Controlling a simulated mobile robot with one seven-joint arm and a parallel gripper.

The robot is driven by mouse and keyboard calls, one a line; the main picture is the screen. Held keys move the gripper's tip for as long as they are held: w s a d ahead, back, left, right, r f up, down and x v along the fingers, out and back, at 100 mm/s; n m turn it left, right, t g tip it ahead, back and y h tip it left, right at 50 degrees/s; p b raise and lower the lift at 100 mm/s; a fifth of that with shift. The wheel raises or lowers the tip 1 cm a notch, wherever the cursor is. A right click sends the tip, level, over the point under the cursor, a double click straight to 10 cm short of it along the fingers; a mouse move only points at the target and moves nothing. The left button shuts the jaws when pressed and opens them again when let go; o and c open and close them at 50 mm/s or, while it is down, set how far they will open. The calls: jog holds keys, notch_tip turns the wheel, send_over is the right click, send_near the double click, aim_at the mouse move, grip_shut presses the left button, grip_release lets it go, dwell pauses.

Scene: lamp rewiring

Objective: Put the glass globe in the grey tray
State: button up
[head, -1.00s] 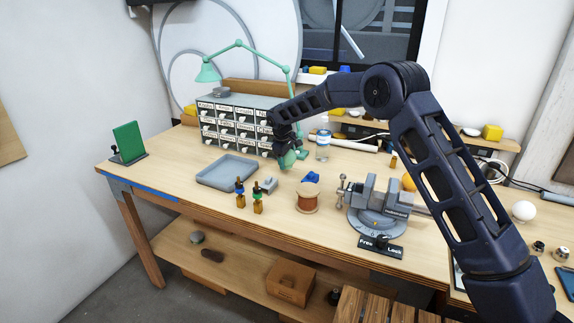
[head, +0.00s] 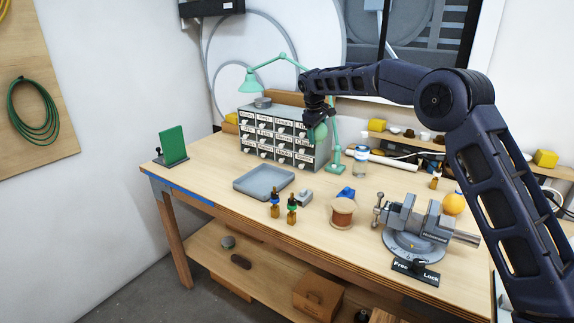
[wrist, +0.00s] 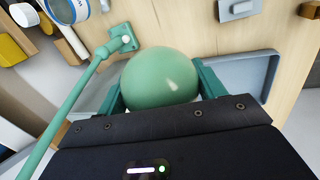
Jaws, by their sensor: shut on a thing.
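A smooth green globe (wrist: 160,77) sits between the two jaws of my gripper (wrist: 160,86) in the wrist view. My gripper is shut on it. In the head view my gripper (head: 318,112) holds the globe (head: 320,131) raised in front of the right part of the drawer cabinet, beside the lamp's post. The grey tray (head: 263,183) lies flat and empty on the bench, lower and to the left of my gripper. Part of the tray (wrist: 262,68) shows right of the globe in the wrist view. My gripper hides part of the globe.
The green lamp (head: 333,150) stands close beside the globe. The labelled drawer cabinet (head: 276,139) is behind the tray. Two small bottles (head: 275,204), a copper-coloured spool (head: 343,212) and a vise (head: 415,228) stand towards the front.

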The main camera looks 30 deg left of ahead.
aim_at(267, 187)
jog(key=s+a+n, duration=0.3)
jog(key=s+a, duration=1)
jog(key=a, duration=0.3)
jog(key=shift+y, duration=0.3)
jog(key=f, duration=1.9)
jog(key=shift+s+f, duration=0.25)
jog(key=shift+f, duration=0.1)
jog(key=shift+f, duration=0.15)
jog(key=o, duration=1)
jog(key=shift+c, duration=0.2)
jog(key=v, duration=1.2)
